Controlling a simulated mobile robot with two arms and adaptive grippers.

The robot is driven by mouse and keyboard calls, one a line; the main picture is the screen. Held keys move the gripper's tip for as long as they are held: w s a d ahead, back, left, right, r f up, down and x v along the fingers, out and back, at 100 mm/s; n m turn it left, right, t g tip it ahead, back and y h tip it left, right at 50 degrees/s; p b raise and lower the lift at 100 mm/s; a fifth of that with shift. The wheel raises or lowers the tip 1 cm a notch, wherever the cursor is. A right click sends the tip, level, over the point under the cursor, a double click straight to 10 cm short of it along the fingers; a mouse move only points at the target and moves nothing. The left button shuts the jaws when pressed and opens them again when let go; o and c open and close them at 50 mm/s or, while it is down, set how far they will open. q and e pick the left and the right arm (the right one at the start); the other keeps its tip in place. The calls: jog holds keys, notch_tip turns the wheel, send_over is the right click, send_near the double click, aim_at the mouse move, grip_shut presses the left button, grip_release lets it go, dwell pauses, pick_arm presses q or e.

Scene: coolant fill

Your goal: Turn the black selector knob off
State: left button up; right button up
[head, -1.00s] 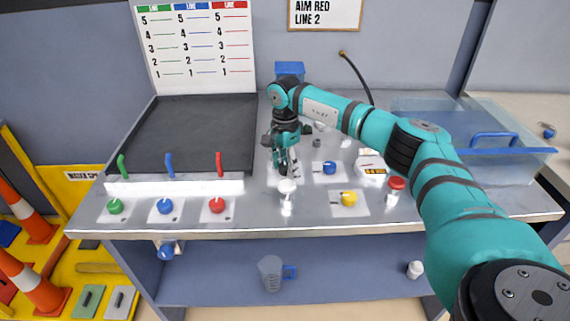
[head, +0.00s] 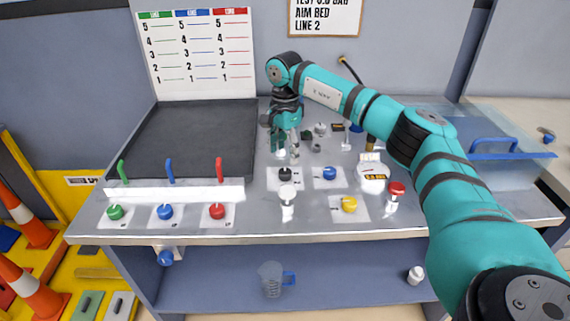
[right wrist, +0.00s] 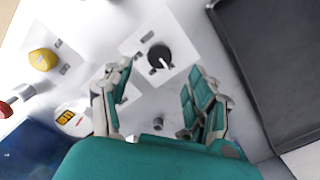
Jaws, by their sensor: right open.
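The black selector knob (head: 285,174) sits on a pale square plate on the bench, behind a white-capped post. In the right wrist view the knob (right wrist: 159,57) shows whole, with a white pointer line on it and small dark labels on its plate. My right gripper (head: 286,152) is open and empty, just behind the knob in the head view and apart from it. In the right wrist view its two fingers (right wrist: 158,84) are spread wide, with the knob beyond their tips. My left gripper is not in view.
A blue knob (head: 330,173), a yellow knob (head: 349,204) and a red-capped post (head: 396,189) stand to the right. A dark tray (head: 190,138) lies left. Three coloured levers and knobs line the front left. A clear tub (head: 505,155) stands at right.

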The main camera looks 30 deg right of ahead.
aim_at(285, 171)
notch_tip(285, 171, up, 5)
jog(key=shift+r, duration=0.1)
dwell(0.7)
